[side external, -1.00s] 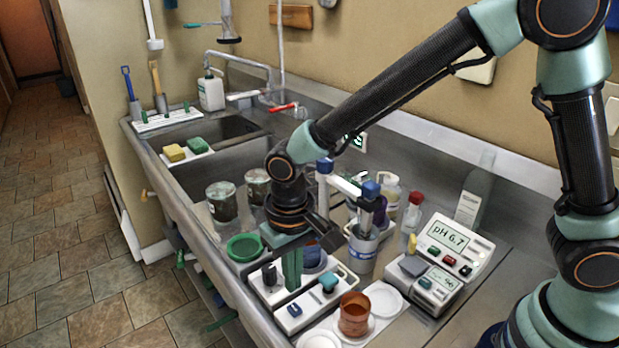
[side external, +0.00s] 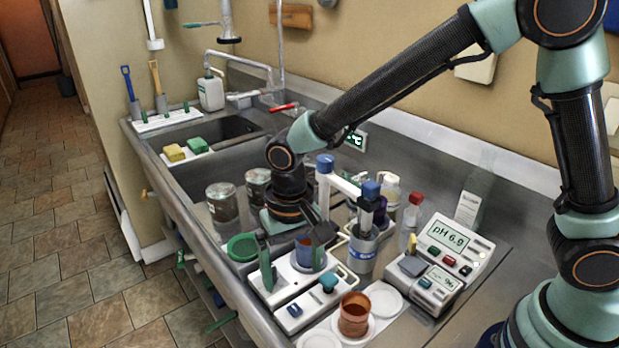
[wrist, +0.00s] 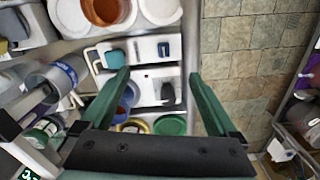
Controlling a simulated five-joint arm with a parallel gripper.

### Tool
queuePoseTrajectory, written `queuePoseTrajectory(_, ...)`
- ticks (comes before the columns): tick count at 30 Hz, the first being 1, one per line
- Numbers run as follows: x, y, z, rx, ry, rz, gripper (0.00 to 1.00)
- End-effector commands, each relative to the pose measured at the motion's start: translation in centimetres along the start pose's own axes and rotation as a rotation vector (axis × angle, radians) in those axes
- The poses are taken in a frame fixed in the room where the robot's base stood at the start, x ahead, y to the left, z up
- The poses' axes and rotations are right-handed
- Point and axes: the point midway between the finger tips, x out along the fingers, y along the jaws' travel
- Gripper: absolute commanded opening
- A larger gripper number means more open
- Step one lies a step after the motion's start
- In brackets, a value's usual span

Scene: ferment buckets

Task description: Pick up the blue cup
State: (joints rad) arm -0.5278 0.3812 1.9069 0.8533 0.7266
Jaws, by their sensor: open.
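I cannot tell whether a finger touches the cup.
An orange-brown cup (side external: 354,315) stands on a white round plate in front. A green dish (side external: 243,247) is at the left, near the counter edge. A grey beaker (side external: 362,252) and a pH meter (side external: 455,245) are at the right. A teal-topped item (side external: 328,282) sits close by.

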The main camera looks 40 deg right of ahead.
Motion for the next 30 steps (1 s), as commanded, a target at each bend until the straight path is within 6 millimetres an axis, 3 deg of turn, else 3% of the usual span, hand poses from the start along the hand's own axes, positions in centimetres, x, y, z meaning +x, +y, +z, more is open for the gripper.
queuePoseTrajectory(9,-3.7,3.4,-5.2,0.867,0.002,-0.003,0.95)
queuePoseTrajectory(15,-5.8,5.6,-7.5,1.347,0.001,-0.002,0.95)
queuePoseTrajectory(18,-6.4,6.4,-8.2,1.498,0.001,-0.001,0.95)
queuePoseTrajectory(23,-6.6,6.9,-8.6,1.607,0.0,0.001,0.95)
queuePoseTrajectory(30,-3.0,7.0,-8.5,1.614,-0.002,0.007,0.95)
